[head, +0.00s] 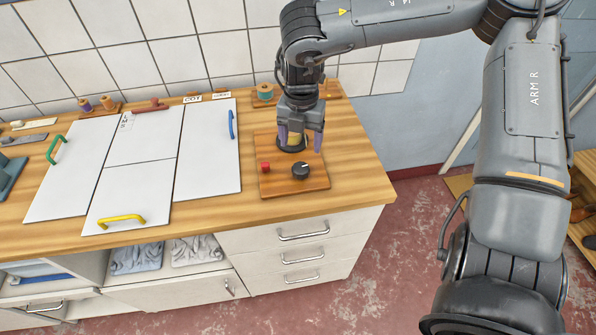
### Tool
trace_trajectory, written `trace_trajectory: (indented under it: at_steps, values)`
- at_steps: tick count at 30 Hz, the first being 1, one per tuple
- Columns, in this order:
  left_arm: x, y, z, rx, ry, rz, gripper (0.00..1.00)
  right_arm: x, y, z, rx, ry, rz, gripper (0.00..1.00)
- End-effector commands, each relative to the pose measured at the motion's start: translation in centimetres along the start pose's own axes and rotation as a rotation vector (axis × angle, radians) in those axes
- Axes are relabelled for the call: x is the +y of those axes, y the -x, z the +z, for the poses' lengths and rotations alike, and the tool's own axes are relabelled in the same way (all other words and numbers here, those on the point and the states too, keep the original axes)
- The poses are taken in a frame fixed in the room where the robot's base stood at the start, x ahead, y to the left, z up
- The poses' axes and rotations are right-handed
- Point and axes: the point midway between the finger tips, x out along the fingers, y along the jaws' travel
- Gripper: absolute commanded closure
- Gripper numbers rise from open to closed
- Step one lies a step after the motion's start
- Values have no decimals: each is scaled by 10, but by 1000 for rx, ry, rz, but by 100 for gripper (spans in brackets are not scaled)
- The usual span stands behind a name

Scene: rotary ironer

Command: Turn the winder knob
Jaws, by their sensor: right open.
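A wooden board (312,183) lies on the right part of the worktop. It carries a round black knob (300,171) with a light pointer mark, and a small red block or button (265,167) to its left. Behind the black knob stands a pale yellow upright piece (293,141) on a dark round base. My right gripper (301,146) points down with its purple-grey fingers apart, one to each side of the yellow piece; I cannot tell whether they touch it. The black knob is in front of the fingers. My left gripper is not in view.
White panels with a green handle (56,149), a yellow handle (121,219) and a blue handle (231,124) lie to the left. A thread spool (265,92) stands behind the board. Drawers (302,258) are below the worktop's front edge. A tiled wall stands behind.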

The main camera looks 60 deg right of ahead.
Motion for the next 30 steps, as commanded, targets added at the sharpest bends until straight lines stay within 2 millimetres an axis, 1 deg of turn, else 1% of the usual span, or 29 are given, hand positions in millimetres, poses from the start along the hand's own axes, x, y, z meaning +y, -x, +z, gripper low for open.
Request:
trace_trajectory:
  at_steps: [5,12,18,24,30]
  values:
    - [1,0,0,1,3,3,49,-1,-20,0,4,-1,-2,26]
    - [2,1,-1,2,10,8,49,-1,-59,0,4,-1,-2,26]
    - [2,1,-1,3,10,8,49,-1,-87,0,4,-1,-1,26]
    - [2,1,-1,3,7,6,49,0,-101,0,3,-2,0,26]
    - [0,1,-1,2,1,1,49,0,-104,0,2,-1,2,26]
